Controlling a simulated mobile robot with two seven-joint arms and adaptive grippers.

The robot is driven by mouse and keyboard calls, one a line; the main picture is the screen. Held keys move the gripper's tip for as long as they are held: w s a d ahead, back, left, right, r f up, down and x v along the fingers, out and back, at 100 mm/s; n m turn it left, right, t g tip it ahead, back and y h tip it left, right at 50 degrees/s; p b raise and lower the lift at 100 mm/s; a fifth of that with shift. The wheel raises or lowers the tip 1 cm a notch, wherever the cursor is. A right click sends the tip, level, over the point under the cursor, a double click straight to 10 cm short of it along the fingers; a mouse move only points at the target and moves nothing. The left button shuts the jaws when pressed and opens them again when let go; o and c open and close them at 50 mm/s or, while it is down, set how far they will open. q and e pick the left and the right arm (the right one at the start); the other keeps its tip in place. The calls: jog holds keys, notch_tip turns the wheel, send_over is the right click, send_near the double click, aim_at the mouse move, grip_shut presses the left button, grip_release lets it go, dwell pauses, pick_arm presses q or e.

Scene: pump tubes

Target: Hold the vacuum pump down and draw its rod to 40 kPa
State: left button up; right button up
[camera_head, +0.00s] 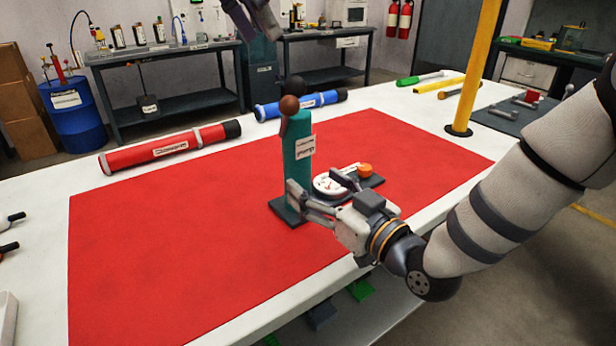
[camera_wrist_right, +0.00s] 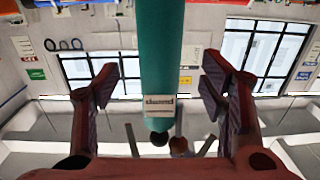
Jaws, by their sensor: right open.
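The vacuum pump has an upright teal body (camera_head: 299,158) with a white label and stands on the red mat (camera_head: 180,250). A brown ball (camera_head: 289,105) and a black ball (camera_head: 294,87) show at its top. Its round white gauge (camera_head: 331,185) sits to the right, beside an orange knob (camera_head: 365,170). My right gripper (camera_head: 312,192) is open low by the pump. In the right wrist view the teal body (camera_wrist_right: 162,50) stands between the open fingers, with gaps on both sides. My left gripper (camera_head: 252,20) is high at the top edge, partly cut off, apart from the pump.
A red tube (camera_head: 170,147) and a blue tube (camera_head: 300,104) lie behind the mat. A yellow post (camera_head: 475,70) stands at the right, near a dark mat with small parts (camera_head: 520,115). The left part of the red mat is clear.

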aim_at(305, 177)
jog(key=x, duration=0.6)
jog(key=shift+w+a, duration=0.2)
jog(key=shift+w, duration=0.1)
